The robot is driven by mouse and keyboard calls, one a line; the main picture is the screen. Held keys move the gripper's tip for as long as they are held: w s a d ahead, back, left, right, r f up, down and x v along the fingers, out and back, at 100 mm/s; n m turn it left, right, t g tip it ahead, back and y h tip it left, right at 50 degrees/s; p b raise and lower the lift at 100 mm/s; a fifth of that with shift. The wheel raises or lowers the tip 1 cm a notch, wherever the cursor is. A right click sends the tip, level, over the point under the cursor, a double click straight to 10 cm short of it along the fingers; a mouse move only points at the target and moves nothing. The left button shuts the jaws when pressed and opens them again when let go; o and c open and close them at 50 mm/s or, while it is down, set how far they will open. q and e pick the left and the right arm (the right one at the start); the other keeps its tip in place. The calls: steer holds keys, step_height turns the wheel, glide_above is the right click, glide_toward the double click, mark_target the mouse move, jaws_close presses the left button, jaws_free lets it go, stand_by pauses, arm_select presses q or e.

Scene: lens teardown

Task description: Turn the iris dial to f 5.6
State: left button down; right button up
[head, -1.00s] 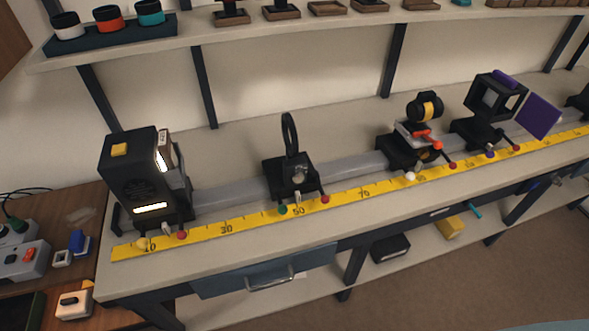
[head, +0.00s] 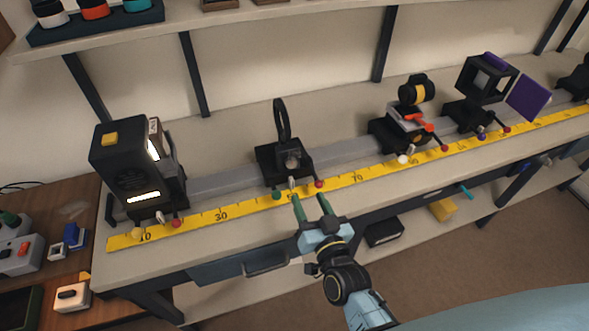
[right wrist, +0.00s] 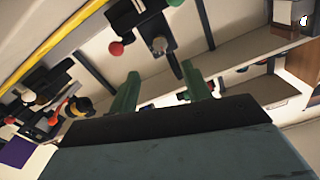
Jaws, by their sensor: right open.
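A black mount with an upright thin ring (head: 281,118) stands on the rail near the 50 mark, with a green knob (head: 276,195) and a red knob (head: 319,184) at its front. A black cylinder with a yellow band (head: 413,91) sits on another mount farther right. I cannot tell which part is the iris dial, and no f-number is readable. My right gripper (head: 309,203) is open and empty, its green fingers in front of the ring mount. In the right wrist view, the red knob (right wrist: 116,48) lies beyond the open fingers (right wrist: 161,80). My left gripper is not in view.
A black lamp box (head: 135,165) stands at the left end of the grey rail (head: 225,182). A yellow ruler (head: 200,219) runs along the bench front. A purple plate (head: 528,97) stands far right. The shelf (head: 225,26) holds several parts above.

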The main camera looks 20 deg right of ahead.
mark_target(292, 165)
steer(key=w+b, duration=0.1)
steer(key=w, duration=1)
steer(key=shift+a, duration=0.2)
steer(key=shift+c, duration=0.3)
steer(key=c, duration=0.9)
